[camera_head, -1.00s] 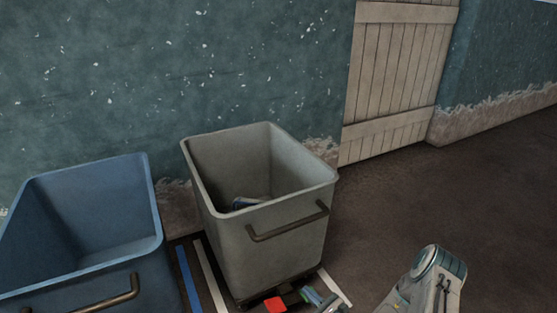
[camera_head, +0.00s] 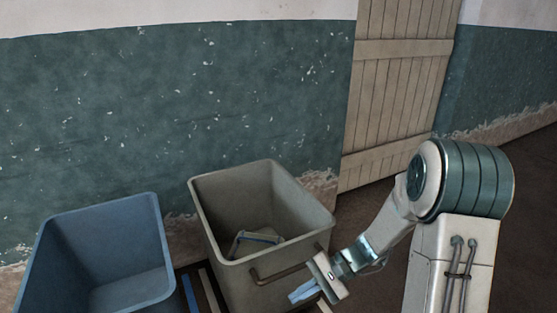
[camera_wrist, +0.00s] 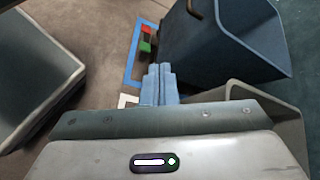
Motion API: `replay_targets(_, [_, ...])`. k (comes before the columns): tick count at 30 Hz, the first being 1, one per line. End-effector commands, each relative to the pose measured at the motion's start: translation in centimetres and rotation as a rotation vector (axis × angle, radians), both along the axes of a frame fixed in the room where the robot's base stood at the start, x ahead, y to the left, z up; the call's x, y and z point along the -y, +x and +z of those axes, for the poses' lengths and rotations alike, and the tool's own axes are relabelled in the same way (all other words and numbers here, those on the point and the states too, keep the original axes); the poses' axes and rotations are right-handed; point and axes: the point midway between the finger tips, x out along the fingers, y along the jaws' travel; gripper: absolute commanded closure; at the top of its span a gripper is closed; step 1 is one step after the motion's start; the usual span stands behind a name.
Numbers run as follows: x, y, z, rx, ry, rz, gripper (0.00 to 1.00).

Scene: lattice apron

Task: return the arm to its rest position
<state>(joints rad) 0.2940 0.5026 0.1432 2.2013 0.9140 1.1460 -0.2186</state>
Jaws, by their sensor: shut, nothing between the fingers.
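My arm is bent and raised at the right of the head view. My gripper (camera_head: 302,292) is in front of the grey bin's front wall, by its handle, pointing to the lower left. Its pale blue fingers are together with nothing between them. In the wrist view the closed fingers (camera_wrist: 158,84) point up the picture, over the floor beside the blue bin.
A grey bin (camera_head: 285,255) with a bluish object (camera_head: 255,240) inside stands close behind my gripper. A blue bin (camera_head: 160,278) stands to its left. Red (camera_wrist: 147,29) and green (camera_wrist: 145,46) pieces lie near blue floor tape. A plank door (camera_head: 400,90) is behind.

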Motion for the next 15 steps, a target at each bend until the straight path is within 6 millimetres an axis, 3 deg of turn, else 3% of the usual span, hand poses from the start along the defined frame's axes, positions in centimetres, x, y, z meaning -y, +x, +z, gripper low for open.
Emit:
replay_targets(1, [0.2, -0.8, 2.8, 0.037, -0.052, 0.041, 1.00])
replay_targets(15, [4.5, -7.5, 16.9, 0.368, -0.524, 0.333, 1.00])
